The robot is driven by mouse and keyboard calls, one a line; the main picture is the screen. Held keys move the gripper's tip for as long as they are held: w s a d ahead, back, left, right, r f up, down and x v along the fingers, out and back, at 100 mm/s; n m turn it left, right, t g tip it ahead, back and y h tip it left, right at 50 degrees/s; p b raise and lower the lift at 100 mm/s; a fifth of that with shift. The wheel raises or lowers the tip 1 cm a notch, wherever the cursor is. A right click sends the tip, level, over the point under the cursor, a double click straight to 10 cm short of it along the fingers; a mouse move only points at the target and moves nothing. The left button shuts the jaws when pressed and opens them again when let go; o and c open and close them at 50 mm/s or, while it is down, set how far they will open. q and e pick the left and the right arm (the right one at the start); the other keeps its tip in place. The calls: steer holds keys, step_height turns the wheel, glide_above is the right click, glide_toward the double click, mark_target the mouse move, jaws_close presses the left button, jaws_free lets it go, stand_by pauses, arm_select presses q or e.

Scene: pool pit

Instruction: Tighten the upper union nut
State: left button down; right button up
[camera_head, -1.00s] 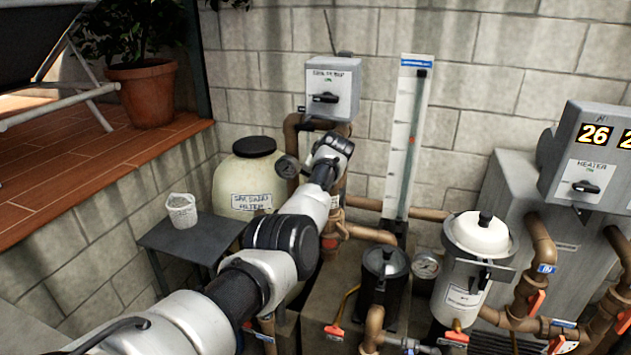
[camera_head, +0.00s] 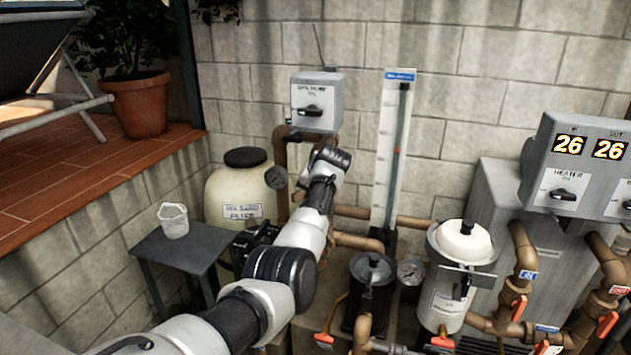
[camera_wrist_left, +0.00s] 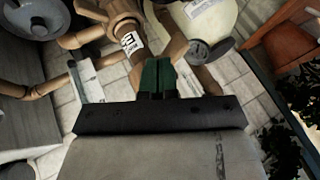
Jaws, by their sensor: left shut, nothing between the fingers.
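My left gripper (camera_wrist_left: 158,76) has green fingertips, which are together with nothing between them. In the left wrist view the fingertips overlap the brown pipework (camera_wrist_left: 172,42), next to a pipe with a white label (camera_wrist_left: 130,42). I cannot tell whether they touch it. I cannot clearly pick out the upper union nut; it may be among these fittings or hidden. In the head view my left arm reaches to the brown pipes (camera_head: 279,150) below the grey switch box (camera_head: 317,100), and its gripper is hidden behind the wrist. My right gripper is in neither view.
A tall flow gauge (camera_head: 392,150) is to the right. A black-lidded pump (camera_head: 372,268), white canister (camera_head: 450,290) and heater panel (camera_head: 570,170) stand right. A basket (camera_head: 174,221) sits on a side table (camera_head: 150,245).

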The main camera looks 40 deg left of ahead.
arm_select(q)
steer(key=s+a+b+v, duration=0.1)
steer(key=b+v, duration=0.1)
steer(key=v, duration=0.5)
steer(key=shift+s+d+r, duration=0.2)
steer(key=shift+s+r, duration=0.1)
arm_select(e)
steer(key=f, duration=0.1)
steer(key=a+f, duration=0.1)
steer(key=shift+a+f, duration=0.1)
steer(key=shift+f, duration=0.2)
